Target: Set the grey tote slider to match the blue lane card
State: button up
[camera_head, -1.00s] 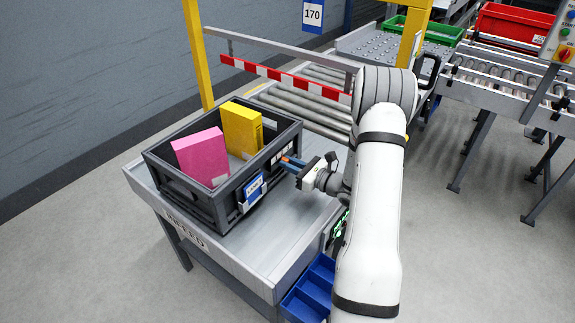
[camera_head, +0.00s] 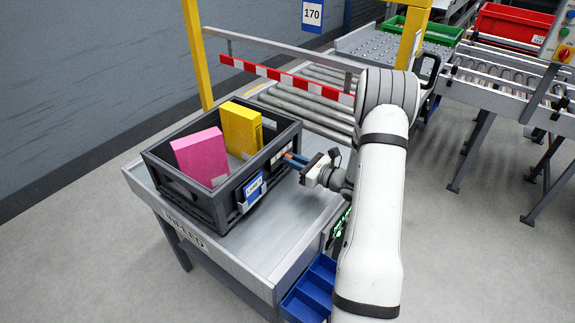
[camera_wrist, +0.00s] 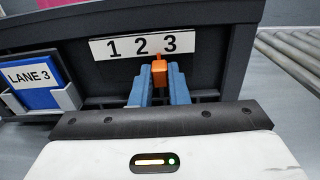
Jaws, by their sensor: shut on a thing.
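The grey tote (camera_head: 180,195) stands on the metal bench; its side wall fills much of the wrist view (camera_wrist: 220,40). A white strip (camera_wrist: 100,48) on that wall reads 1 2 3. Below it, the orange slider (camera_wrist: 159,72) stands between the fingers of my gripper (camera_wrist: 160,88), which is shut on it. The slider's tip is between the 2 and the 3, closer to the 3. The blue lane card (camera_wrist: 32,80) reads LANE 3 and sits in a grey holder left of the strip. It also shows in the head view (camera_head: 254,189).
A pink box (camera_head: 201,155) and a yellow box (camera_head: 241,129) stand inside the tote. A blue bin (camera_head: 312,290) hangs at the bench's right edge.

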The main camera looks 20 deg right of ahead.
jog(key=shift+w+d, duration=0.4)
jog(key=shift+d, duration=0.15)
dwell(0.5)
jog(key=o, duration=0.6)
jog(key=shift+c, duration=0.2)
jog(key=shift+s, duration=0.1)
jog(key=shift+b+v, duration=0.3)
jog(key=shift+v, duration=3.15)
